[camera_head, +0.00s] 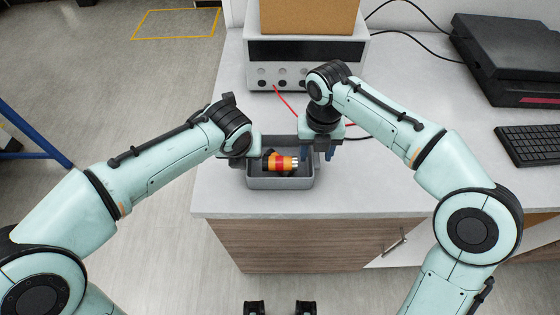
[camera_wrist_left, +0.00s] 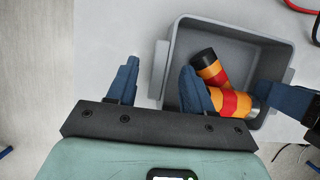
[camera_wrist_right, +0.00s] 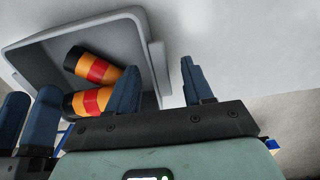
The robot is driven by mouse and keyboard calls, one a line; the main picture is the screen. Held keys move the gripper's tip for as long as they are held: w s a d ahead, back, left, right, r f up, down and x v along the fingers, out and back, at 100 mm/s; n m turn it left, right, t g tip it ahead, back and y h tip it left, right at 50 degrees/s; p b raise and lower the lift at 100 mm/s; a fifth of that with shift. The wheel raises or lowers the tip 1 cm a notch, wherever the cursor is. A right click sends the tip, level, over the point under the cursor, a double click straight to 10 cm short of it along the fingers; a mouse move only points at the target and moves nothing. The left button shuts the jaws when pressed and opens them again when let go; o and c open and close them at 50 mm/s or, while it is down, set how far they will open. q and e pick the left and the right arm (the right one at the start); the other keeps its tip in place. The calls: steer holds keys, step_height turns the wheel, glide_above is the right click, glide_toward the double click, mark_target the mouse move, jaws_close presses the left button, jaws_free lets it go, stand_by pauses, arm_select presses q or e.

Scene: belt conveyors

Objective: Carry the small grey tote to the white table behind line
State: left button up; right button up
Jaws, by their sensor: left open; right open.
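The small grey tote (camera_head: 281,183) stands on the white table near its front edge. It also shows in the left wrist view (camera_wrist_left: 230,32) and the right wrist view (camera_wrist_right: 143,20). Two orange cans with red bands and black ends lie inside, one marked here (camera_wrist_left: 232,103). My left gripper (camera_wrist_left: 157,82) is open at the tote's left end, its fingers on either side of the end wall and handle. My right gripper (camera_head: 319,152) is open at the right end, its fingers (camera_wrist_right: 157,82) likewise on either side of the wall. Contact cannot be told.
The white table (camera_head: 355,190) has clear room right of the tote. A white instrument with knobs (camera_head: 306,62) and a cardboard box (camera_head: 309,16) stand behind it. A black device (camera_head: 510,55) and keyboard (camera_head: 530,145) are at right. Red and black cables lie behind the tote.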

arm_select(q)
steer(key=shift+x, duration=1.1)
arm_select(e)
steer(key=shift+f, duration=1.1)
arm_select(q)
jaws_close()
arm_select(e)
jaws_close()
